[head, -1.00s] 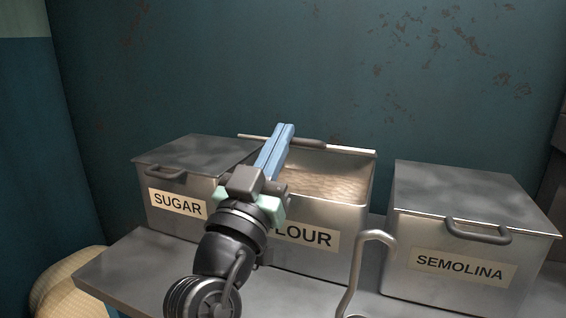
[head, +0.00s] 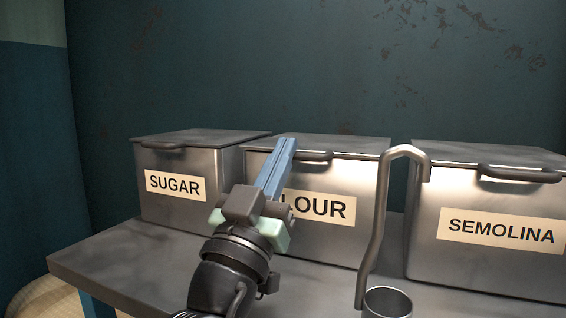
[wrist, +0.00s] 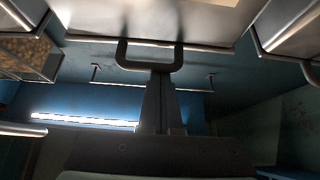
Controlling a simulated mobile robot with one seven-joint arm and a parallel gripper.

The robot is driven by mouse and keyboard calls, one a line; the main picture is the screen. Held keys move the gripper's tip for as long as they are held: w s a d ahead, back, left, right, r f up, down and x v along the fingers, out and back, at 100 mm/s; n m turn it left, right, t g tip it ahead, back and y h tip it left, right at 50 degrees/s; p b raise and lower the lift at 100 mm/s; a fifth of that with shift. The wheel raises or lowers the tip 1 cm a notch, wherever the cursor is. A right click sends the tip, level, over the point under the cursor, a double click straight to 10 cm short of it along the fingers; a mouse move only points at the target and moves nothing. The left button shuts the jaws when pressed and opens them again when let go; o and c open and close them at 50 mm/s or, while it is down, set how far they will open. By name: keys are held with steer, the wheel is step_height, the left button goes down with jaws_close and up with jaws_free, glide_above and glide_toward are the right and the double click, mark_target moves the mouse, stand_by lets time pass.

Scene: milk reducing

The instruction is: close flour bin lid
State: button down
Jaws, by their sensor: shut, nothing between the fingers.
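The flour bin (head: 335,240) is a metal box in the middle of the head view, its label partly covered by my gripper. Its lid (head: 350,145) lies flat across the top, and the inside no longer shows. The lid's dark handle (head: 318,157) is at the front edge. My gripper (head: 286,145) has its blue fingers together and empty, pointing up in front of the bin with the tips near lid height, left of the handle. In the wrist view the shut fingers (wrist: 158,85) point at a dark handle (wrist: 150,67). I cannot tell whether they touch it.
The sugar bin (head: 175,220) stands at left and the semolina bin (head: 480,265) at right, both lidded. A ladle-like metal tool with a hooked handle (head: 378,230) and a cup (head: 387,302) stands in front, right of my gripper. The counter (head: 110,262) is clear at front left.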

steer(key=shift+f+b, duration=0.4)
steer(key=shift+f, duration=0.15)
steer(key=shift+f, duration=0.25)
steer(key=s+a+p, duration=0.3)
steer(key=s+a, duration=0.1)
steer(key=s, duration=0.8)
steer(key=s+d+r+n+t+y+p, duration=0.1)
steer(key=s+d+r+y+p, duration=0.15)
steer(key=r+p, duration=0.55)
steer(key=s+d+r+n+t+y+p, duration=0.1)
steer(key=d+r+n+y+p, duration=0.2)
steer(key=r, duration=1)
steer(key=s+d+r+t+y+p, duration=0.2)
steer(key=d+r+p, duration=0.1)
steer(key=r+p, duration=0.6)
step_height(320, 180, up, 37)
steer(key=a+p, duration=0.1)
steer(key=p, duration=3.4)
steer(key=shift+w+f, duration=0.15)
steer(key=shift+d, duration=0.1)
